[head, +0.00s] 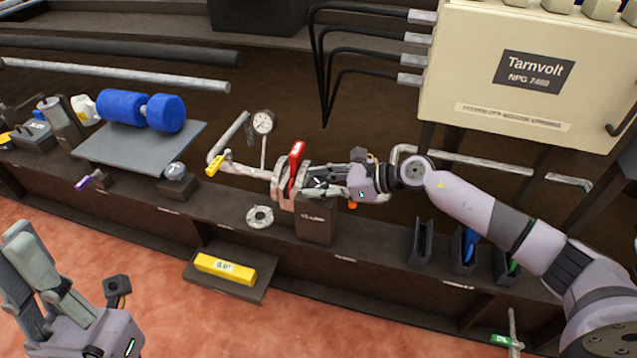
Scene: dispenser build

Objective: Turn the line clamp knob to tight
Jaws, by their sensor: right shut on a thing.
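My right gripper (322,184) reaches in from the right to the pipe clamp assembly (284,189) on the grey pipe. It is shut on the line clamp knob, which its fingers mostly hide, so the knob's setting cannot be read. A red lever (296,165) stands upright just left of the fingers. A dark labelled block (315,226) is below the clamp. My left gripper (30,245) is at the lower left over the reddish floor, away from the bench, with nothing visible in it.
A pressure gauge (263,122) and a yellow pipe handle (216,164) are left of the clamp. A loose flange ring (260,217) lies on the bench. A yellow block (225,268) sits on a low shelf. Dark holders (420,243) stand right. The Tarnvolt cabinet (470,90) overhangs the back right.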

